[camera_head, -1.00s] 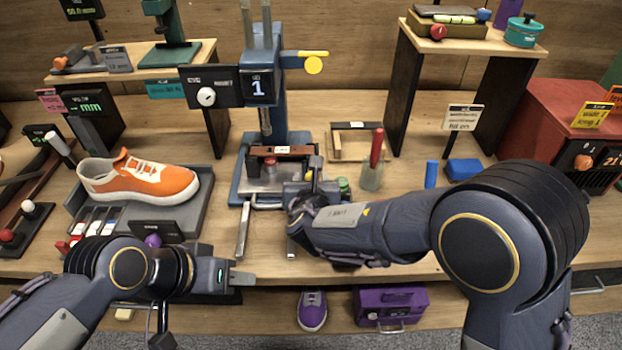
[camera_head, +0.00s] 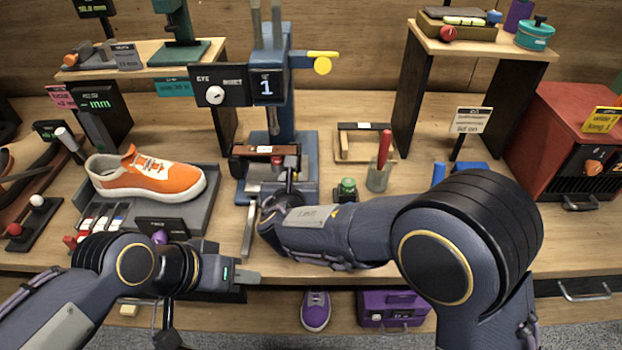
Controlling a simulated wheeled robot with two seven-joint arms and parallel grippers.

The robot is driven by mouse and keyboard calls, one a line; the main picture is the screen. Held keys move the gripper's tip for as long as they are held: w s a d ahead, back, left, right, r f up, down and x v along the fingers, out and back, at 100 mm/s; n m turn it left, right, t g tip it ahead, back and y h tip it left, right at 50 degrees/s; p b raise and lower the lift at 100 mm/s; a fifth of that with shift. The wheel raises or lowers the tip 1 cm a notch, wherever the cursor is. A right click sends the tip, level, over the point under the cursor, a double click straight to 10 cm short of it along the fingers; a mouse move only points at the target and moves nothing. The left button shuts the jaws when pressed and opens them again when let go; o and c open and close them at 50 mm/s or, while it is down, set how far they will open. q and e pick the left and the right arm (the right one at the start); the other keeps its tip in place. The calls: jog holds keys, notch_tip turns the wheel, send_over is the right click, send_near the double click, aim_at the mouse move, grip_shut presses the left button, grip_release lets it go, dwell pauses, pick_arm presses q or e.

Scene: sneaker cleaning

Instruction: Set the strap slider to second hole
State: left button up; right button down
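The press (camera_head: 283,110) stands at the back middle, with a dark panel with a white knob, and a display (camera_head: 267,87) reading 1. A brown strap-like bar (camera_head: 262,150) lies across the front of the press, with a small red part (camera_head: 277,161) just below it. My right gripper (camera_head: 287,186) is at the bar's right end. Its fingers are small and partly hidden by its own wrist, so its grip is unclear. My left gripper (camera_head: 246,276) hangs at the table's front edge, pointing right, apart from the press; its finger gap is not clear.
An orange sneaker (camera_head: 150,180) sits on a grey tray (camera_head: 200,212) at left. A green-capped jar (camera_head: 347,190) and a cup with a red tool (camera_head: 379,176) stand right of the press. My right forearm covers the front right of the table.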

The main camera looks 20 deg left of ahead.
jog(key=shift+s+a, duration=0.15)
jog(key=shift+a, duration=0.15)
jog(key=c, duration=1.2)
grip_release()
jog(key=shift+a, duration=0.15)
jog(key=shift+s, duration=0.1)
jog(key=v, duration=0.7)
jog(key=shift+s+r, duration=0.15)
jog(key=shift+s, duration=0.15)
